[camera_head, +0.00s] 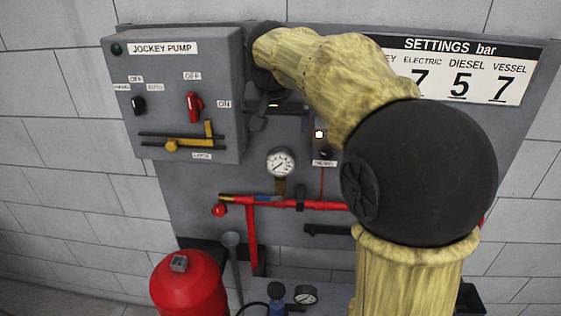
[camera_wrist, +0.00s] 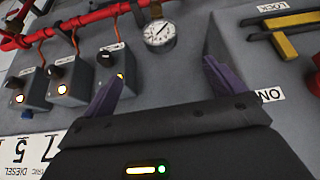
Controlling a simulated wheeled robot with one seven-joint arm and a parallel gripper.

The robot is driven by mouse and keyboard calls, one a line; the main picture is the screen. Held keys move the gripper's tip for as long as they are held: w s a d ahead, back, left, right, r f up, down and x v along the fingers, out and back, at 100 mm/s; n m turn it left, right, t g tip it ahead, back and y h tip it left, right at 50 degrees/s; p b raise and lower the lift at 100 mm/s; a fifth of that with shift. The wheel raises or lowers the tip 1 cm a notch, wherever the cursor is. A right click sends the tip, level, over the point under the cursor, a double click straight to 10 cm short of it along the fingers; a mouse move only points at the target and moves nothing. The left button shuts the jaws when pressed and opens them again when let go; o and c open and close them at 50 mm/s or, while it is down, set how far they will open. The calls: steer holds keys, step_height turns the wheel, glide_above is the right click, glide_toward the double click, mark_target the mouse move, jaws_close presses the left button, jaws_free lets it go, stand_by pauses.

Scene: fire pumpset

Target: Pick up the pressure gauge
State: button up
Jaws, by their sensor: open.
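A second round gauge (camera_head: 305,295) sits low, near the bottom edge of the head view. My gripper (camera_wrist: 163,82) is open, with two purple fingers spread apart and nothing between them. The gauge looks clear of both fingers. In the head view my gripper (camera_head: 262,115) is partly hidden by my yellow-sleeved arm.
The jockey pump box (camera_head: 175,95) juts out to the left of the gauge. The red pipe (camera_head: 285,203) runs below it. Small switch boxes (camera_wrist: 72,80) with lit lamps stand beside it. A red vessel (camera_head: 188,285) stands at lower left.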

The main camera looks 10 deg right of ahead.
mark_target(281, 152)
steer(key=shift+w+r, duration=0.15)
steer(key=shift+r, duration=0.45)
steer(key=shift+f, duration=0.1)
steer(key=p+x, duration=0.3)
steer(key=x, duration=0.8)
steer(key=shift+w+a+f, duration=0.1)
steer(key=shift+w+a, duration=0.05)
steer(key=shift+w, duration=0.05)
steer(key=shift+w+d+f, duration=0.15)
steer(key=shift+d+f, duration=0.15)
steer(key=shift+f, duration=0.1)
